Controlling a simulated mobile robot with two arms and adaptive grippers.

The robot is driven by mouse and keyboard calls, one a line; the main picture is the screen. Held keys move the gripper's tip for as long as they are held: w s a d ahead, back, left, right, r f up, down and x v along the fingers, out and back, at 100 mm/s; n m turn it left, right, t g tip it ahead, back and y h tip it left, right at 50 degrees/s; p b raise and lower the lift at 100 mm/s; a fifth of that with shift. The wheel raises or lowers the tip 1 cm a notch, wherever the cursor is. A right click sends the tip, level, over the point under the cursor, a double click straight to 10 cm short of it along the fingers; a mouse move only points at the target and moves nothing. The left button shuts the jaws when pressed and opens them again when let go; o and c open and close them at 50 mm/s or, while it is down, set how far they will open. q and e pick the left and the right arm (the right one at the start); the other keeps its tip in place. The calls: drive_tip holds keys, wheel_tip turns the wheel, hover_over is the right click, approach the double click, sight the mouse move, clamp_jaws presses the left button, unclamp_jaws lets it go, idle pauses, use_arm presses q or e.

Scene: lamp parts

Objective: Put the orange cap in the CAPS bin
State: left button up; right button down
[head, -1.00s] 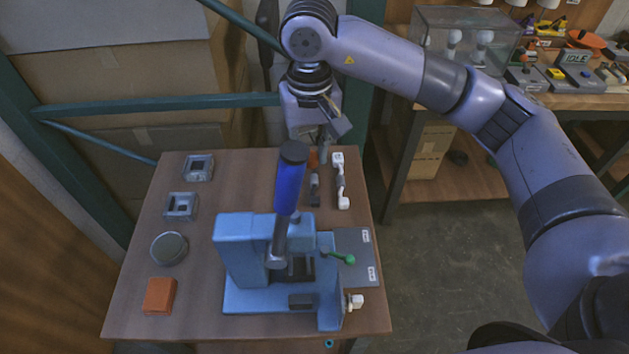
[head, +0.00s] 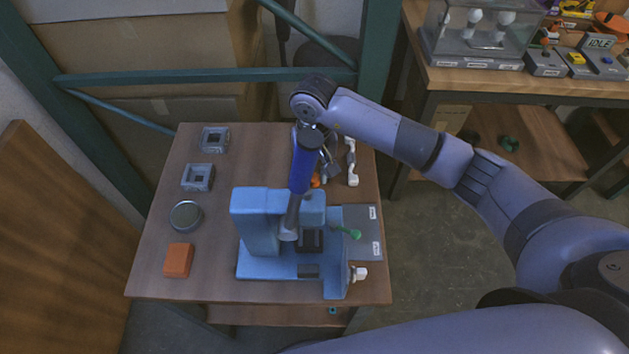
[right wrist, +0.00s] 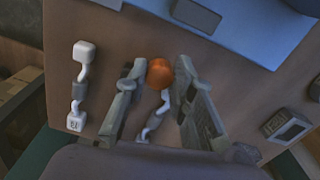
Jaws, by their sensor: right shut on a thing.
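The orange cap (right wrist: 159,73) is round and sits between the fingertips of my right gripper (right wrist: 159,80) in the right wrist view. In the head view only a small orange bit of it shows (head: 316,180), beside the blue press handle. My right gripper (head: 328,168) is shut on the cap over the back right of the table, partly hidden behind the handle. My left gripper is out of view. I cannot make out a bin marked CAPS; the labels in view are too small to read.
The blue press (head: 258,230) with its upright handle (head: 306,165) stands close in front of my right gripper. An orange block (head: 178,260), a round grey dish (head: 186,215) and square grey parts (head: 198,177) line the left side.

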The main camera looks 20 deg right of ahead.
sight(314, 179)
drive_tip(key=shift+f+p, duration=0.4)
drive_tip(key=shift+f, duration=1.75)
drive_tip(key=shift+f, duration=0.1)
drive_tip(key=c, duration=1.4)
unclamp_jaws()
drive_tip(key=shift+o, duration=0.2)
